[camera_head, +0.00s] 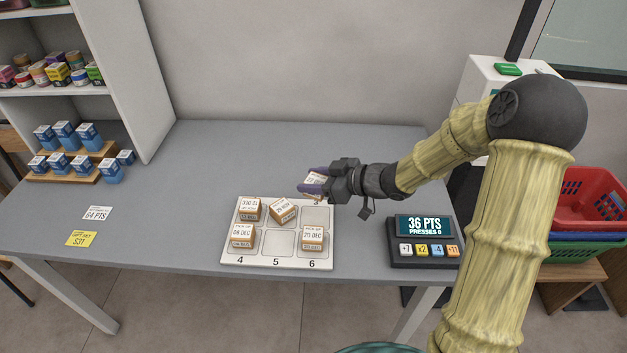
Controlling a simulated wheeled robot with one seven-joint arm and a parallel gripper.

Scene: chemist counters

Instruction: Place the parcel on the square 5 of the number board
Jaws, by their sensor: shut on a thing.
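The white number board (277,262) lies on the grey counter, with the labels 4, 5 and 6 along its front edge. Square 5 (280,243), front middle, is bare. Parcels stand on square 4 (242,237) and square 6 (313,238). In the back row a parcel (249,209) is at the left and a turned one (283,211) is in the middle; the back right square, marked 3, is bare. My gripper (314,185) is shut on a small white-and-brown parcel (316,179), above the back right of the board. The fingers partly hide this parcel.
A black keypad unit (424,242) reading "36 PTS" stands right of the board. A white card (97,213) and a yellow card (81,238) lie at the left. Blue boxes (68,164) stand by the shelf. The counter behind the board is clear.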

